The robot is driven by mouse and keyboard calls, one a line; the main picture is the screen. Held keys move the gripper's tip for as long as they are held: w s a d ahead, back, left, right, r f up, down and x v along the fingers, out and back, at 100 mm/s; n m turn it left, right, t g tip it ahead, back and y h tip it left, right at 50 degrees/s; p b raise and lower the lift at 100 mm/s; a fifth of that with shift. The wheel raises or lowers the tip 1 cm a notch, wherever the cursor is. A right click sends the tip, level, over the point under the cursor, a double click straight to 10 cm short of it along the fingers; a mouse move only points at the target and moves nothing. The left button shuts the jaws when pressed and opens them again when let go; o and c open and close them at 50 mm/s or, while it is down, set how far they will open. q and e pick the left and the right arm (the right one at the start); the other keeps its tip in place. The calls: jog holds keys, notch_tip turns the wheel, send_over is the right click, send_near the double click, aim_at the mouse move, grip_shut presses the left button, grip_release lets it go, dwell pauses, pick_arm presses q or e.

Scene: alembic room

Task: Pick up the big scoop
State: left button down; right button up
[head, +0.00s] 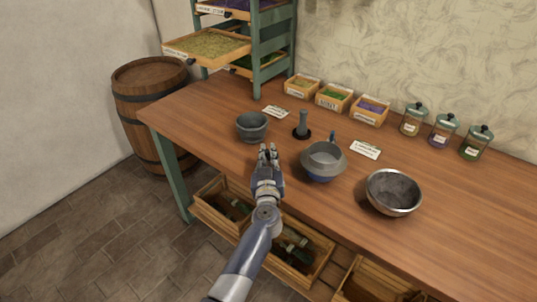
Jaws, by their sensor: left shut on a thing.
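My left gripper (268,152) reaches over the table's front edge, between the dark mortar-like bowl and the grey vessel. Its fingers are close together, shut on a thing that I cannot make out. A grey vessel (324,158) with a bluish lower part and a short upright handle stands to the right of the gripper, apart from it. I cannot tell whether this vessel is the big scoop, and no other scoop shows clearly. My right gripper is not in view.
On the wooden table (450,215) are a dark bowl (252,127), a pestle-like upright piece (303,124), a metal bowl (393,192), label cards, small crates (333,97) and lidded jars (443,131). Open drawers (300,248) with bottles jut out below. A barrel (150,90) stands left.

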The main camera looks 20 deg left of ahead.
pick_arm(q)
jog(key=r+p, duration=0.2)
jog(key=p, duration=0.1)
jog(key=shift+s+a+r, duration=0.15)
jog(key=shift+s+r, duration=0.25)
jog(key=s+a+p, duration=0.2)
jog(key=s+p, duration=0.1)
jog(key=s, duration=0.4)
jog(key=s+a+p, duration=0.2)
jog(key=s+p, duration=0.2)
jog(key=s, duration=0.3)
jog(key=shift+s+a+r, duration=0.2)
jog(key=shift+a+r, duration=0.2)
jog(key=shift+r, duration=0.05)
